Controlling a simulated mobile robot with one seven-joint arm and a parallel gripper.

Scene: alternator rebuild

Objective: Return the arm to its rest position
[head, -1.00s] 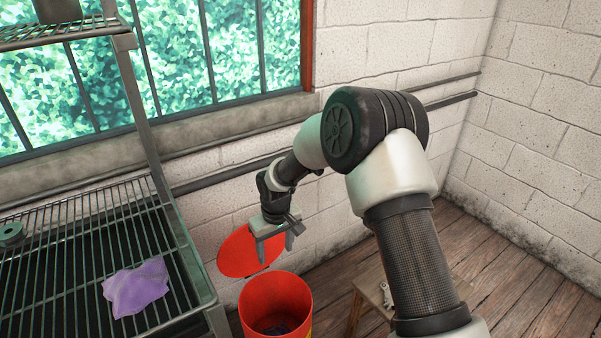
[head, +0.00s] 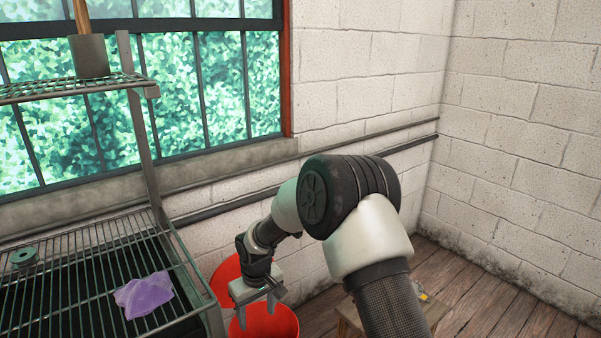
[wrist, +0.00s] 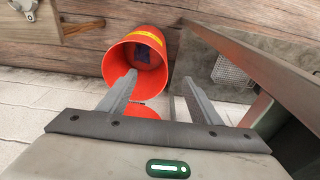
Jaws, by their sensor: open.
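My gripper (head: 256,309) hangs from my bent arm over the red bucket (head: 283,322) in the head view. In the wrist view, the two fingers of my gripper (wrist: 163,97) are spread apart with nothing between them. The bucket (wrist: 112,60) stands beyond the fingertips there, with a yellow band on its side and a dark blue item inside. A red round lid (head: 222,277) is behind the gripper near the wall, partly hidden by my arm.
A wire rack (head: 75,285) stands at the left, with a purple cloth (head: 146,296) and a green ring (head: 23,258) on it. A small wooden stool (head: 433,310) is at the right, partly behind my arm. The wooden floor (head: 490,300) at the right is clear.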

